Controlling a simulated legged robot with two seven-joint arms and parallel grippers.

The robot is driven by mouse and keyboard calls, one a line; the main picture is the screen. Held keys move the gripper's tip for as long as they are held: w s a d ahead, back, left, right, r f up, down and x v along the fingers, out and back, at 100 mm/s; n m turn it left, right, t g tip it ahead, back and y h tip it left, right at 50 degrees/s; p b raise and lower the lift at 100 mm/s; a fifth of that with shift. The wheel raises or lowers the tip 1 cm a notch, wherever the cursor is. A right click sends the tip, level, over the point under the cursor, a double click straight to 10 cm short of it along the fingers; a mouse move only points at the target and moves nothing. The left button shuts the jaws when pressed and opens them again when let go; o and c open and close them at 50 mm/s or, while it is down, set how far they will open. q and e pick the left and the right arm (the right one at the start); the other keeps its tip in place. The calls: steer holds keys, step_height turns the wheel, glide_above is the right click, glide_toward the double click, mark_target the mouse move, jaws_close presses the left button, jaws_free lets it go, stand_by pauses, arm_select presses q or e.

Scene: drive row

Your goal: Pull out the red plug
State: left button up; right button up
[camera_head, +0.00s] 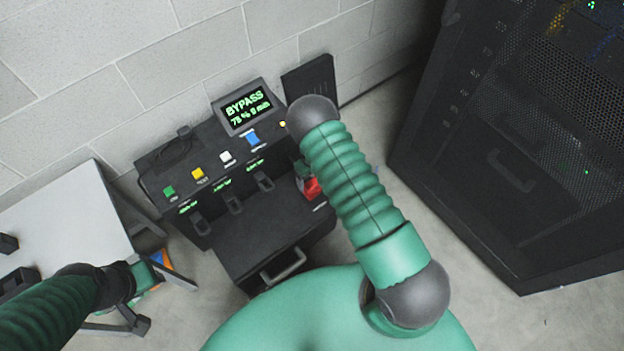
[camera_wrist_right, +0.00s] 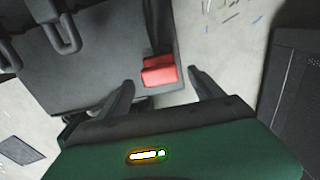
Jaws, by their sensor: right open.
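The red plug (camera_head: 313,188) is at the right side of the black UPS unit (camera_head: 262,232), partly hidden by my right arm in the head view. In the right wrist view the red plug (camera_wrist_right: 160,72) is a bright red block at the unit's edge. My right gripper (camera_wrist_right: 161,82) is open, its two dark fingers apart with the plug showing between and slightly beyond the tips. I see no grip on it. My left arm comes in at the lower left; its gripper is not clear enough to read.
The unit has green, yellow, white and blue buttons and a screen (camera_head: 246,106) reading BYPASS. A dark server rack (camera_head: 520,170) stands on the right. A pale table (camera_head: 70,215) is on the left. Bare floor (camera_head: 385,190) shows between unit and rack.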

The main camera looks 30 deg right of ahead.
mark_target(312, 183)
step_height(312, 183, up, 15)
steer(key=p, duration=0.4)
